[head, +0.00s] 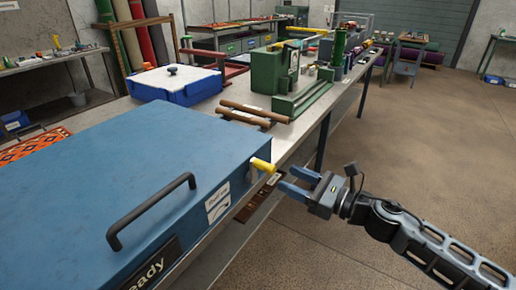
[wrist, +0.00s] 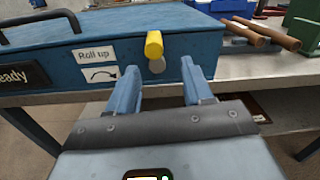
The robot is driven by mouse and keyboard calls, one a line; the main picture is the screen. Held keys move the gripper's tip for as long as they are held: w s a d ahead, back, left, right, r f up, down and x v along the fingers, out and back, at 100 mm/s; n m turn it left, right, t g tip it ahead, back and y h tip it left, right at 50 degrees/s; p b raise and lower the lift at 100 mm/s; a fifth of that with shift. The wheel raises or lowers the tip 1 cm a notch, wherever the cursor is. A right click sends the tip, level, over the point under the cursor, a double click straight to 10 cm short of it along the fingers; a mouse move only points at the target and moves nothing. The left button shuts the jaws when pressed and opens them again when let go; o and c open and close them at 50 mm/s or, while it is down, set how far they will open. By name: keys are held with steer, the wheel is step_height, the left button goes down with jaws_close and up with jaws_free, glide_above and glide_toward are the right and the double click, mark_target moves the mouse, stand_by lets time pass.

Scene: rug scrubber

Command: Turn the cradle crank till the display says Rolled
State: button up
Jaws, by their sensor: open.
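The blue cradle box (head: 130,165) fills the left of the head view. Its crank shows as a yellow handle (head: 262,165) standing out from the side face; in the wrist view the handle (wrist: 154,44) sits just above a grey round hub (wrist: 157,66). A "Roll up" label (wrist: 95,55) with a curved arrow below it is left of the crank. The dark display (head: 150,267) is cut off by the picture edge and reads "eady". My gripper (head: 288,180) is open and empty, its fingers pointing at the crank, just short of the handle.
A black bar handle (head: 150,210) rises from the box top. Behind the box on the metal bench lie brown rollers (head: 250,112), a green machine (head: 285,75) and a blue-and-white bin (head: 175,84). The floor right of the bench is clear.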

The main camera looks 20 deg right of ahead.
mark_target(263, 164)
steer(key=shift+n, duration=0.6)
steer(key=shift+s+a+r+p+x, duration=0.15)
steer(key=shift+p+x, duration=0.2)
steer(key=shift+x, duration=1.2)
steer(key=shift+a+r+p+x, duration=0.15)
steer(key=shift+p+x, duration=0.2)
steer(key=shift+x, duration=1.2)
steer(key=shift+s+r+p+x, duration=0.15)
steer(key=shift+p+x, duration=0.2)
steer(key=shift+x, duration=1.2)
steer(key=shift+w, duration=0.1)
jaws_close()
steer(key=shift+w+d+m+b, duration=0.15)
steer(key=shift+d+m+b, duration=0.2)
steer(key=shift+b, duration=0.25)
